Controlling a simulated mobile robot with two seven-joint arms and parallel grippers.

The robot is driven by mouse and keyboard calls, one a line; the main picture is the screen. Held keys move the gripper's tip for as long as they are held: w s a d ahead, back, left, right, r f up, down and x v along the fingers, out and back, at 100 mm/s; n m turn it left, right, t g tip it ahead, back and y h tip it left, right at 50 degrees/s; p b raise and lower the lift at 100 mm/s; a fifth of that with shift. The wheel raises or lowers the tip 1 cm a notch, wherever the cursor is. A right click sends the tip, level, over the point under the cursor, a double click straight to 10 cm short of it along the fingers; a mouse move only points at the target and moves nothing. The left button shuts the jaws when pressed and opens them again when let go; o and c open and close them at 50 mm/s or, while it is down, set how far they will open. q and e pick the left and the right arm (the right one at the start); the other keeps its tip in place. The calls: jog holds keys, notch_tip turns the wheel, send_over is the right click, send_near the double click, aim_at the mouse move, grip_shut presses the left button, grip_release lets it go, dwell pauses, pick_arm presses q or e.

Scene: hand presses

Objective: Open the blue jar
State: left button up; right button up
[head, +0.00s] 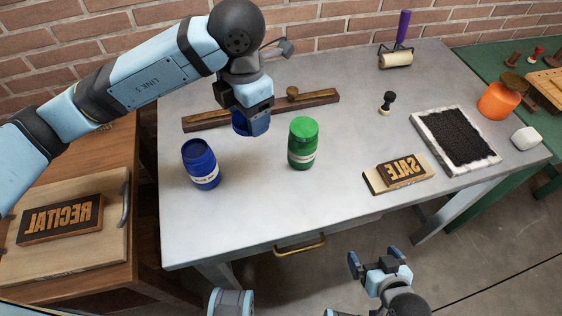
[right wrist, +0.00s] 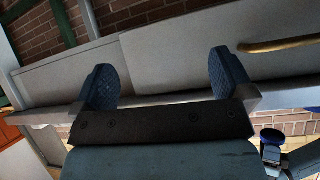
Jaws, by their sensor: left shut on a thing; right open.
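The blue jar (head: 201,170) stands upright on the left part of the grey table. Its top looks dark; I cannot clearly see into its mouth. My left gripper (head: 250,122) is above the table, to the right of the jar and apart from it. It is shut on a blue lid (head: 239,122), partly hidden by the fingers. My right gripper (head: 375,259) is open and empty in front of the table's front edge. In the right wrist view its two fingers (right wrist: 162,85) stand wide apart with nothing between them.
A green jar (head: 303,146) stands right of the blue jar. A wooden bar (head: 200,122) lies behind. The table's front middle is clear.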

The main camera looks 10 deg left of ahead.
aim_at(260, 182)
pick_arm(q)
jog(key=r+n, duration=0.1)
jog(key=s+d+n, duration=0.1)
jog(key=n, duration=0.1)
jog(key=shift+s+r, duration=0.25)
jog(key=shift+r, duration=0.1)
jog(key=shift+s+n, duration=0.1)
jog(key=shift+n, duration=0.3)
jog(key=shift+d+f, duration=0.1)
jog(key=shift+f, duration=0.1)
notch_tip(260, 182, down, 19)
jog(key=shift+f, duration=0.2)
jog(key=shift+f, duration=0.1)
jog(key=shift+f+b, duration=0.15)
jog(key=shift+b, duration=0.15)
jog(key=o, duration=1)
jog(key=shift+r, duration=0.2)
